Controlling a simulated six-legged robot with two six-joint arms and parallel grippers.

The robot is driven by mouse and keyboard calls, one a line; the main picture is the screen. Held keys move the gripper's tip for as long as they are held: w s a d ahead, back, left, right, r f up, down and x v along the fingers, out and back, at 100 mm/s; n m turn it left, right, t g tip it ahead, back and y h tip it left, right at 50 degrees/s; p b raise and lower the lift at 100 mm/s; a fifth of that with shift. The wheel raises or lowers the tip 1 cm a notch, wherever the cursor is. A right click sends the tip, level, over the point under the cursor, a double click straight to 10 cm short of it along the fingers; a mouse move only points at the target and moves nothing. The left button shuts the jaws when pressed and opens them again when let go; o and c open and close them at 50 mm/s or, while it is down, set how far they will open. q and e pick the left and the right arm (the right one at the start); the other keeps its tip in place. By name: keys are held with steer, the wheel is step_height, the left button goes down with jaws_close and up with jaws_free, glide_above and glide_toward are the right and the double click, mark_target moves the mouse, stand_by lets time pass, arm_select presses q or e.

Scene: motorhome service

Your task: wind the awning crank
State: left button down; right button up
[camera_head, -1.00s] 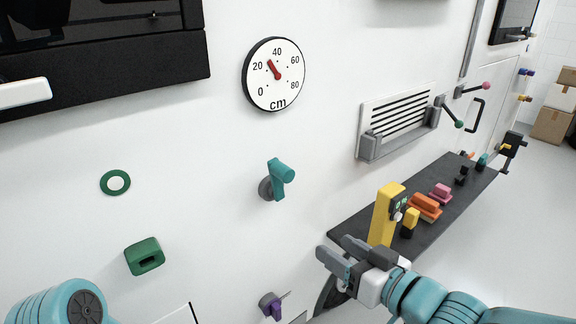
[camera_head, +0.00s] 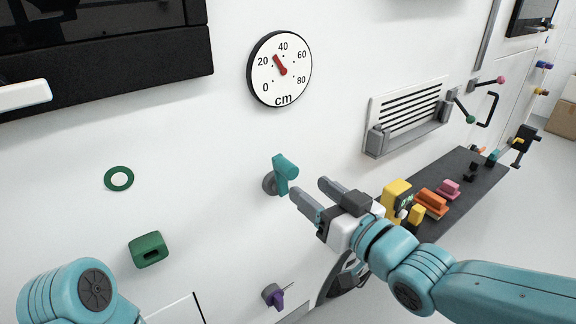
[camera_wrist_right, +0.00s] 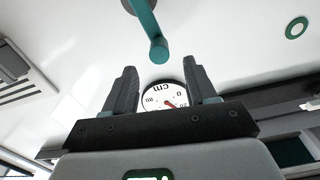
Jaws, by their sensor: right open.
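The teal awning crank (camera_head: 284,172) sticks out from a grey round mount on the white wall, below the round cm gauge (camera_head: 280,69). The gauge's red pointer stands between 20 and 40. My right gripper (camera_head: 312,192) is open and empty, just right of and below the crank. In the right wrist view the crank (camera_wrist_right: 148,32) hangs from the top edge, its knob end ahead of and between the two open fingers (camera_wrist_right: 160,85), apart from them. My left gripper is not in view; only part of my left arm shows at the lower left.
A dark shelf (camera_head: 462,215) at the right holds a yellow device (camera_head: 396,196) and orange and pink blocks. A green socket (camera_head: 149,249), a green ring (camera_head: 118,179) and a purple knob (camera_head: 275,297) are on the wall. A vent (camera_head: 408,112) is right of the gauge.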

mark_target(294, 175)
steer(key=p+x, duration=0.2)
steer(key=x, duration=0.6)
steer(key=shift+w+a, duration=0.15)
steer(key=shift+w, duration=0.1)
jaws_close()
